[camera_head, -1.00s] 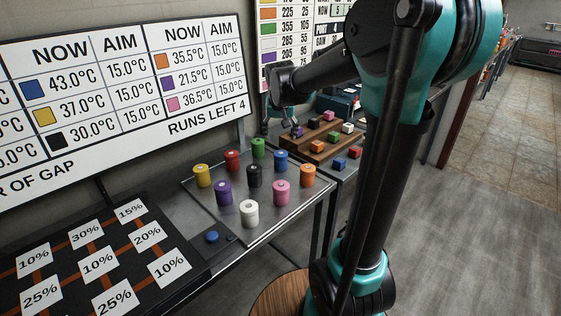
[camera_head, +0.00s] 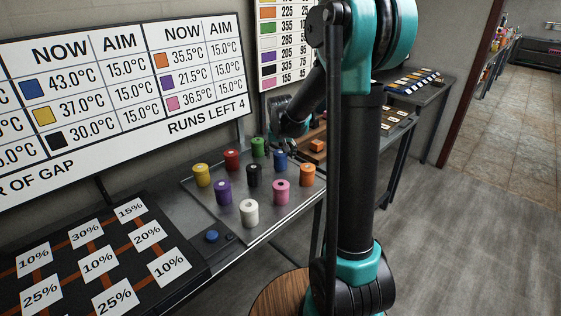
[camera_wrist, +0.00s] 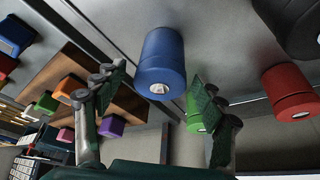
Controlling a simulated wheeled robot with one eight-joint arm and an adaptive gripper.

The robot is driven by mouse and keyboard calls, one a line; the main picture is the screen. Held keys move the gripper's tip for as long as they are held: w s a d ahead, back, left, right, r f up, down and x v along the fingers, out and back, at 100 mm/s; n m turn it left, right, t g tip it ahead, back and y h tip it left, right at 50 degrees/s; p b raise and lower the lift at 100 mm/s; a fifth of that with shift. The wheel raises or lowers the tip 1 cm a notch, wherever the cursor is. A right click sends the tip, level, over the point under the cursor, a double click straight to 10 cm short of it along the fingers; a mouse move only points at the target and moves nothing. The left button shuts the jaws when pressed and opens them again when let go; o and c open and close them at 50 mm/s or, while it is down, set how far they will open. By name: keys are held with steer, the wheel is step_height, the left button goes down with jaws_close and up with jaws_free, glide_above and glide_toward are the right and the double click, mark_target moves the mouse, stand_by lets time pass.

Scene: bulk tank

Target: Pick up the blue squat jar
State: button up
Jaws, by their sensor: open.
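The blue squat jar (camera_head: 280,161) stands upright at the back right of the grey metal tray, beside the green jar (camera_head: 258,147) and behind the orange jar (camera_head: 307,175). In the wrist view the blue jar (camera_wrist: 161,62) appears ahead, framed between the two fingertips. My gripper (camera_wrist: 155,88) is open and empty, with a finger to either side of the jar in the picture. I cannot tell the exact distance left to it. In the head view my wrist is above and behind the blue jar, and the fingers are hard to make out.
Several other jars share the tray; the red (camera_wrist: 288,92) and green (camera_wrist: 195,112) ones show near my right finger. A wooden rack (camera_wrist: 130,100) with coloured blocks is to the left in the wrist view. A wallboard (camera_head: 120,85) stands behind the bench.

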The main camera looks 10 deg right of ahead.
steer(key=shift+c, duration=0.6)
steer(key=c, duration=1.2)
steer(key=shift+r, duration=0.1)
